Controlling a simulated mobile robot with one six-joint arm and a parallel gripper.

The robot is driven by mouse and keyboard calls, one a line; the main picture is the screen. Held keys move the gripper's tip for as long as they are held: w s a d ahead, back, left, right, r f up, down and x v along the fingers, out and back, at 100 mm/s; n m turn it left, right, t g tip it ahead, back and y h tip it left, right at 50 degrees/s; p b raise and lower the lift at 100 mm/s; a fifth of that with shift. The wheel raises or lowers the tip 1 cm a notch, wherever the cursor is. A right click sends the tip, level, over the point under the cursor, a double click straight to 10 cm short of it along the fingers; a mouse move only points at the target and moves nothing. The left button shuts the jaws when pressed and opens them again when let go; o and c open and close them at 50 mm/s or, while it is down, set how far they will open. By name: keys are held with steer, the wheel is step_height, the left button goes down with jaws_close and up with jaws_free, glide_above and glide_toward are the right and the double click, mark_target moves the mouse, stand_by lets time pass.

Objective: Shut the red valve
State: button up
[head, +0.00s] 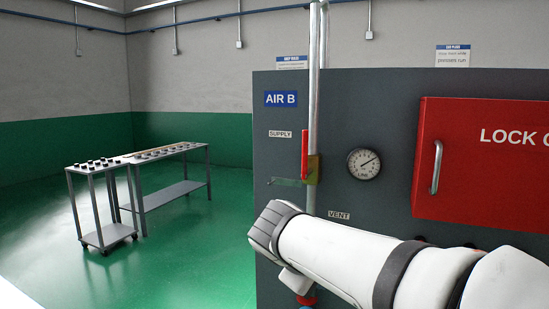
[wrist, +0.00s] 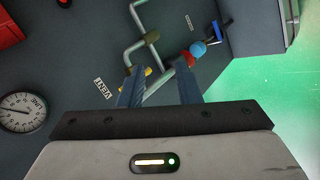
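The red valve is a long red handle (head: 304,155) on a brass-coloured body (head: 314,170), on the vertical pipe by the SUPPLY label in the head view. The handle stands upright, along the pipe. I cannot make it out in the wrist view. My gripper is open and empty in the wrist view (wrist: 159,72), its two fingers apart and pointing at pipework. In the head view my arm's end is below the red handle and apart from it; the fingertips cannot be made out there.
A red fitting (wrist: 187,59) and blue ball (wrist: 198,48) sit on lower pipework near my right finger. A gauge (head: 364,163) and red lock box (head: 480,200) are on the panel right of the valve. Tables (head: 170,194) stand far left, with open green floor.

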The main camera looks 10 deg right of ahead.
steer(key=w+a+r+n+t, duration=0.1)
steer(key=w+a+r, duration=0.1)
steer(key=r, duration=0.1)
steer(key=w+a+r+n+t+h, duration=0.1)
steer(key=w+r+t, duration=0.1)
steer(key=w+r, duration=0.1)
steer(key=w+a+r+t+h, duration=0.1)
steer(key=w+a+r, duration=0.1)
steer(key=r, duration=0.2)
steer(key=shift+w+a+r+n+b, duration=0.2)
steer(key=shift+a+n+b, duration=0.15)
steer(key=shift+n, duration=0.05)
steer(key=c, duration=0.5)
steer(key=w+a+r+t, duration=0.1)
steer(key=a+r, duration=0.1)
steer(key=r, duration=0.1)
steer(key=w+a+r+n+t+h, duration=0.1)
steer(key=a+r+t, duration=0.1)
steer(key=r, duration=0.1)
steer(key=w+a+r+t, duration=0.1)
steer(key=a+r, duration=0.2)
steer(key=r, duration=0.1)
steer(key=shift+n+t+h, duration=0.3)
steer(key=shift+n, duration=0.1)
jaws_close()
